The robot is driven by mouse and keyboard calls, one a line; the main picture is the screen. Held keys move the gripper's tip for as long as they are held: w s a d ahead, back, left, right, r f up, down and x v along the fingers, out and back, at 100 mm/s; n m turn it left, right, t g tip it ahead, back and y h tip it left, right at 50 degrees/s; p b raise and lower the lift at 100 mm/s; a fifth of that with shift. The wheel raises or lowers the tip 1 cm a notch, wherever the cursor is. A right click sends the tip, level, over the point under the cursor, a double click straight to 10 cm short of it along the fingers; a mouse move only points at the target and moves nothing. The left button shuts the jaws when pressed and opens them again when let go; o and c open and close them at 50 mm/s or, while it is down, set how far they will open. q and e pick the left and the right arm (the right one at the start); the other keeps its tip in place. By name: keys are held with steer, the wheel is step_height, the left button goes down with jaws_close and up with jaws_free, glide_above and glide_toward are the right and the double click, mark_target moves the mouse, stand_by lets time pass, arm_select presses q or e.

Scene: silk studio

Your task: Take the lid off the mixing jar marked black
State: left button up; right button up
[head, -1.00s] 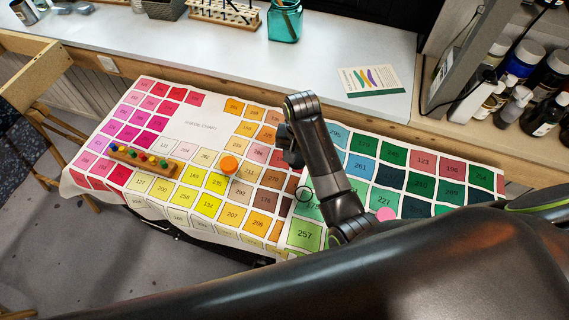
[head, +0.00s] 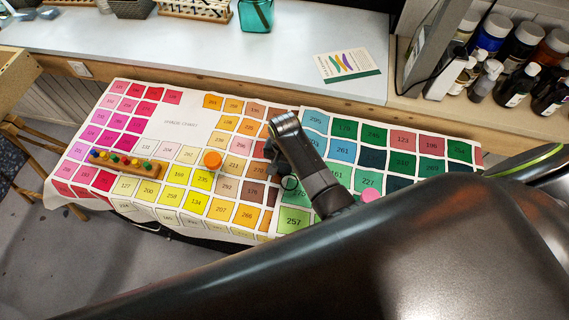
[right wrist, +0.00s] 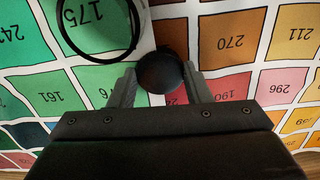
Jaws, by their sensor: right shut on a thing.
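My right gripper (head: 270,155) is over the brown swatches of the shade chart, mostly hidden by its own wrist in the head view. In the right wrist view, its two grey fingers (right wrist: 160,92) are closed on the sides of a dark round piece, the black lid (right wrist: 160,72). Whether a jar body is still beneath the lid is hidden. An orange round lid (head: 212,159) is to the left on the chart, and a pink one (head: 371,195) is to the right. My left gripper is not in view.
A thin black ring (head: 290,183) lies on the green swatches beside the gripper; it also shows in the right wrist view (right wrist: 66,35). A wooden strip with coloured pegs (head: 127,164) lies at the left. Bottles (head: 520,50) stand on the right shelf. The white counter behind is mostly clear.

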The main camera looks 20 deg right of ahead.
mark_target(285, 167)
steer(key=shift+f, duration=0.35)
steer(key=o, duration=1.1)
steer(key=shift+r, duration=0.15)
step_height(285, 167, up, 12)
